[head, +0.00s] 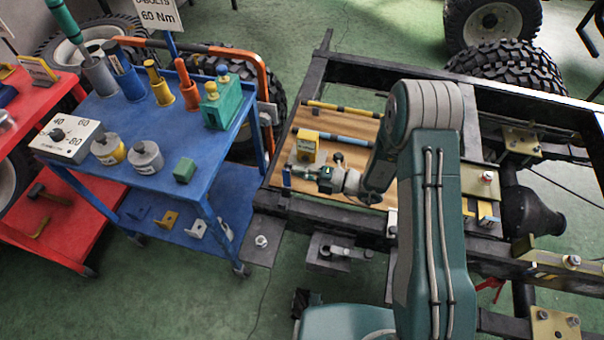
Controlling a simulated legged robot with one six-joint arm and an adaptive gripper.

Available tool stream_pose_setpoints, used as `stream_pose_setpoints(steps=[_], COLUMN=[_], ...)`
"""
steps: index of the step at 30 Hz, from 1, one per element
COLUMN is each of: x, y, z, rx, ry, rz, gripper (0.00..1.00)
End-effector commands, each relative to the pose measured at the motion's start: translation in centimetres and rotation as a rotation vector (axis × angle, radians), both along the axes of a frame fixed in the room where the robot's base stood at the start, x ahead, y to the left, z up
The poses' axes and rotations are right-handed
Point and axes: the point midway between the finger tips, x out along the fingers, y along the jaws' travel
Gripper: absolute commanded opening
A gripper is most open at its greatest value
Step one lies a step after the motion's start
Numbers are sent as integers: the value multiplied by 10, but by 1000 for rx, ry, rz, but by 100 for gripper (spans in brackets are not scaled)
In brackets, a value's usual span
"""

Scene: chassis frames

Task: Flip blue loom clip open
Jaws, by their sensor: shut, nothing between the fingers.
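A small blue piece (286,177), which looks like the blue loom clip, stands at the left edge of the wooden board (365,160) on the chassis frame. It is too small to tell whether its flap is open or shut. My gripper (295,171) reaches left over the board, low and roughly level, with its fingers shut and empty. Its tips are right beside the blue piece; I cannot tell whether they touch it. My arm hides the right part of the board.
A yellow box (306,143) stands on the board just behind my gripper. Striped yellow-black (343,108) and blue (335,135) rods lie farther back. Black frame rails (345,222) border the board. A blue cart (150,185) with tools and weights stands at left.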

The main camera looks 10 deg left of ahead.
Motion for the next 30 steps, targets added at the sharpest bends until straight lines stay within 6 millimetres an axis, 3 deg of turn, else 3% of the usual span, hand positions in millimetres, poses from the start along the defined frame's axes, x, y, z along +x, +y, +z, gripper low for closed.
stream_pose_setpoints(steps=[11, 30], x=[11, 11], y=[-1, -1], z=[-2, -2], rx=[5, 4], ry=[61, 57], rz=[1, 1], gripper=[0, 0])
